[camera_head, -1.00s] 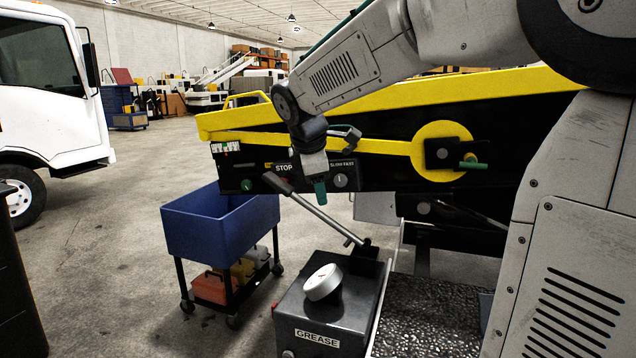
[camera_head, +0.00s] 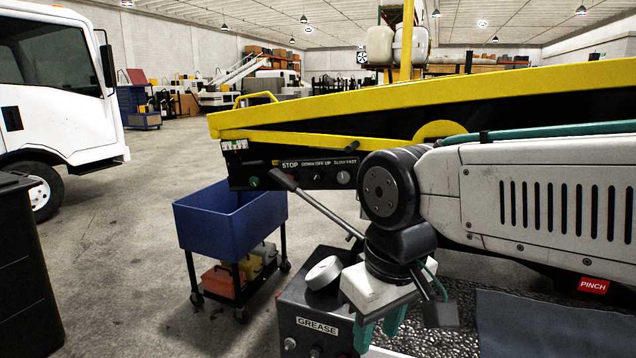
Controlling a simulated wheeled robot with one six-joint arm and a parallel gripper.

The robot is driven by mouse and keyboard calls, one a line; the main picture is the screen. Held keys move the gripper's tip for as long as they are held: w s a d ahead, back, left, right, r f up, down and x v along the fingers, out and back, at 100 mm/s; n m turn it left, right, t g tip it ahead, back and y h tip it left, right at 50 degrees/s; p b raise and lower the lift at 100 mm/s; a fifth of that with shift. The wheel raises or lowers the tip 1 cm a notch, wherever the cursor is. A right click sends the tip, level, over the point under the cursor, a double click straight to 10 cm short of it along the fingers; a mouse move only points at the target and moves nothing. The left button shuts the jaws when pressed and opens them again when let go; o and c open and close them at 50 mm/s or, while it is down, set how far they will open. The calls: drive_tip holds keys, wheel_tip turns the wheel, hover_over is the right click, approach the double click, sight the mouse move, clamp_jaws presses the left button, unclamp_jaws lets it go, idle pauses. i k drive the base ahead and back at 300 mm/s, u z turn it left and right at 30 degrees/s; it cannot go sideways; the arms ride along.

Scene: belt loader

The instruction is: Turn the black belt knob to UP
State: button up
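The black belt knob (camera_head: 317,177) is a small dark knob under the "DOWN OFF UP" label on the loader's black control panel (camera_head: 268,171). It is too small to tell which way it points. My gripper (camera_head: 379,331) hangs low at the bottom of the view, below and right of the knob and well apart from it. Its two green fingers show with a gap between them, and nothing is seen held. The fingertips are partly cut off or hidden low in the view.
A pale knob (camera_head: 343,177) under "SLOW FAST" sits right of the belt knob. The grease box (camera_head: 300,318) stands near my gripper. A blue cart (camera_head: 225,223) is at left, with open floor beyond.

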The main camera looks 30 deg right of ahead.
sight(315, 178)
drive_tip(key=z, duration=0.2)
drive_tip(key=k, duration=0.25)
drive_tip(key=u, duration=0.85)
drive_tip(key=i, duration=1.3)
drive_tip(key=z, duration=0.8)
